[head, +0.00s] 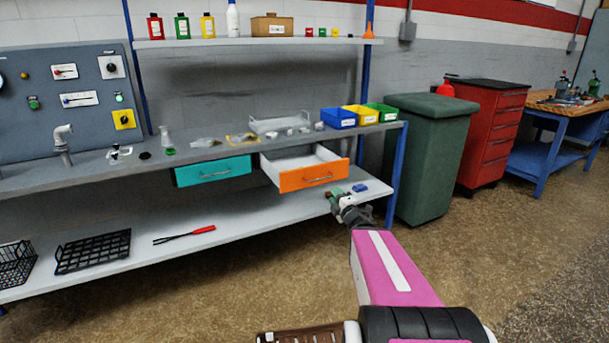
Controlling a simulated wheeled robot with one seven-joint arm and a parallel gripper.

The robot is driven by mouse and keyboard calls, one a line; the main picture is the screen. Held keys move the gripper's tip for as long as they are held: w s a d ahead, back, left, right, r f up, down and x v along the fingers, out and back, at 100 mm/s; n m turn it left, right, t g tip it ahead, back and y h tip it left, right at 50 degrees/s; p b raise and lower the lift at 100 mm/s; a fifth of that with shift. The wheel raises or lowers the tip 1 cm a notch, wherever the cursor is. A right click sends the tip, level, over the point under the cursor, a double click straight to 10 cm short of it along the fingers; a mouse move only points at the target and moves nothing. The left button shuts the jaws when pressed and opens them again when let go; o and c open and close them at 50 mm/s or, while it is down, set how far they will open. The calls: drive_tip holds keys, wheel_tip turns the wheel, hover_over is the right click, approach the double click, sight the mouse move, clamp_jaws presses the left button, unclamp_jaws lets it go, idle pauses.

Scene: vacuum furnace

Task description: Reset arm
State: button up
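My gripper (336,201) is at the end of my pink and white arm, which reaches up from the bottom right. It is near the right end of the lower shelf (230,220), in front of and below the open orange drawer (312,178). A small blue item (360,188) and a small green item lie close to the gripper. The fingers are too small in the head view to tell whether they are open or shut, or whether they hold anything.
The orange drawer juts out from the bench; the teal drawer (213,171) beside it looks shut. A blue post (397,175) stands right of the gripper. A dark green bin (427,160) stands beyond it. Red-handled tongs (185,236) lie on the lower shelf. The floor in front is clear.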

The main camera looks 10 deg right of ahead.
wheel_tip(320, 180, down, 13)
drive_tip(key=s+d+m+g+h, duration=0.1)
drive_tip(key=s+m+g+h, duration=0.1)
drive_tip(key=m+g+h, duration=1)
drive_tip(key=s+a+f+m+g+y, duration=0.5)
drive_tip(key=s+a+m+g+y, duration=0.1)
drive_tip(key=s, duration=0.6)
drive_tip(key=a+m+g, duration=0.1)
drive_tip(key=a+m, duration=0.1)
drive_tip(key=shift+s+a+f+m+y, duration=0.15)
drive_tip(key=shift+s+a+m+y, duration=0.15)
drive_tip(key=shift+y, duration=0.1)
drive_tip(key=shift+a, duration=0.1)
